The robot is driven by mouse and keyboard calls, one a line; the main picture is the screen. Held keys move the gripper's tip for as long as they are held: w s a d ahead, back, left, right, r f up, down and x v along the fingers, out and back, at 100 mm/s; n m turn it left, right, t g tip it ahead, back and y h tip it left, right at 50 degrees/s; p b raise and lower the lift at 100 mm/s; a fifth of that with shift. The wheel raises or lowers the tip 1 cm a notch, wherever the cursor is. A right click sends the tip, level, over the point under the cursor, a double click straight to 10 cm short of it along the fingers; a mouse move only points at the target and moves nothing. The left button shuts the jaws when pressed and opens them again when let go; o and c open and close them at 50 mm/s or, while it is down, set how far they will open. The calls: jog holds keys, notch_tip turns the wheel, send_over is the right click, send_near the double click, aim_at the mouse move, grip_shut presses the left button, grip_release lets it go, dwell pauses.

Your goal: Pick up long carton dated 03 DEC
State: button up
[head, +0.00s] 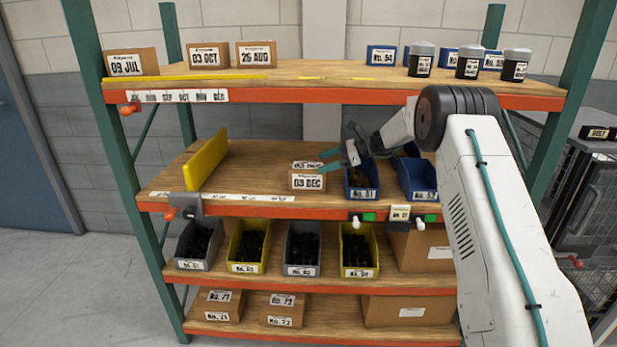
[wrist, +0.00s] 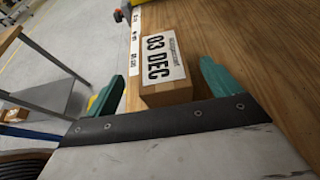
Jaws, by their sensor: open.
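The carton labelled 03 DEC (head: 307,182) is a brown box with a white label, standing on the middle shelf (head: 160,183) near its front edge. It also shows in the wrist view (wrist: 164,72), with its label turned sideways. My gripper (head: 328,160) is open, its teal fingers at the carton's upper right in the head view. In the wrist view my gripper (wrist: 160,88) has one finger on each side of the carton, with a visible gap at the right finger. Whether the left finger touches it I cannot tell. The carton's lower part is hidden in the wrist view.
A yellow divider (head: 206,160) stands left of the carton. A blue bin (head: 361,182) is close on its right, with another blue bin (head: 418,180) beyond. The top shelf (head: 300,85) is overhead, holding cartons 09 JUL, 03 OCT and 26 AUG. Shelf between divider and carton is clear.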

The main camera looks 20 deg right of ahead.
aim_at(307, 165)
jog(key=x, duration=0.5)
jog(key=shift+w+a+r, duration=0.1)
jog(key=shift+w+a, duration=0.05)
jog(key=shift+w, duration=0.05)
jog(key=c, duration=1.4)
jog(key=shift+r, duration=0.15)
jog(key=shift+c, duration=0.2)
